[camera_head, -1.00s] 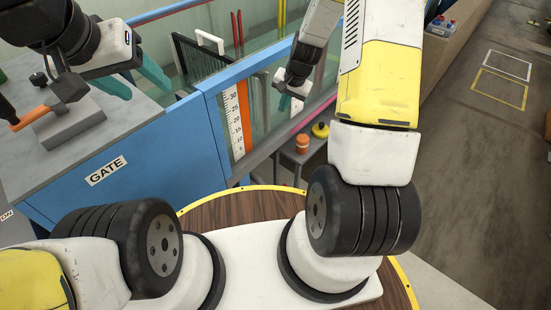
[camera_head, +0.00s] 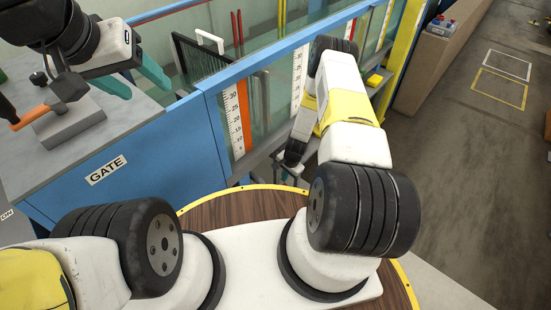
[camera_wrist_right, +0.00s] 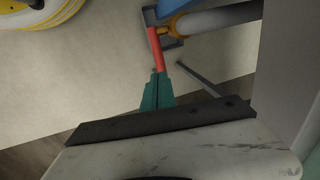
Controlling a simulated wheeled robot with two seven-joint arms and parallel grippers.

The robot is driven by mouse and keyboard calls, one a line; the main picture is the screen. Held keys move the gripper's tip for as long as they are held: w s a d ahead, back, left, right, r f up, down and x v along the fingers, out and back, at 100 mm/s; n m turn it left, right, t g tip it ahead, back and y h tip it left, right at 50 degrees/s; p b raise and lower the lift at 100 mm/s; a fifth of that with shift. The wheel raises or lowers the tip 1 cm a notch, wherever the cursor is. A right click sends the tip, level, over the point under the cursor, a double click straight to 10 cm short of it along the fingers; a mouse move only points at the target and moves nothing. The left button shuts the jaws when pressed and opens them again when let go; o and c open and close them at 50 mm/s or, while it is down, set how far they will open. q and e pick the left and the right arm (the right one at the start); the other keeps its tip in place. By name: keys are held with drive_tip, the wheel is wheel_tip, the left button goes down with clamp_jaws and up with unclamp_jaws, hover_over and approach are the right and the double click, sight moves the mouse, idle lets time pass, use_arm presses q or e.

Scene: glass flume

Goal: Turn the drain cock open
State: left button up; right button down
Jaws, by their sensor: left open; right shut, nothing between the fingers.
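The drain cock shows in the right wrist view as a red lever (camera_wrist_right: 155,50) beside a brass-yellow fitting (camera_wrist_right: 170,30) on a grey pipe (camera_wrist_right: 215,20). My right gripper (camera_wrist_right: 157,80) is shut with nothing between its teal fingers. Its tips are at the near end of the red lever; whether they touch it I cannot tell. In the head view the right gripper (camera_head: 284,174) is low beside the flume, and the cock cannot be made out there. My left gripper (camera_head: 132,80) is open and empty above the grey bench top, near an orange-handled lever (camera_head: 32,117).
The blue flume frame (camera_head: 270,70) and its glass stand behind the right gripper. A blue panel labelled GATE (camera_head: 106,170) is at the left. In the right wrist view a grey bar (camera_wrist_right: 200,80) lies right of the lever. Open floor (camera_head: 480,160) lies at the right.

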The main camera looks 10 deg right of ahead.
drive_tip(key=f, duration=0.2)
drive_tip(key=w+f, duration=0.1)
drive_tip(key=f, duration=0.2)
drive_tip(key=a+f, duration=0.1)
drive_tip(key=f, duration=0.2)
drive_tip(key=shift+w+f, duration=0.15)
drive_tip(key=shift+w, duration=0.05)
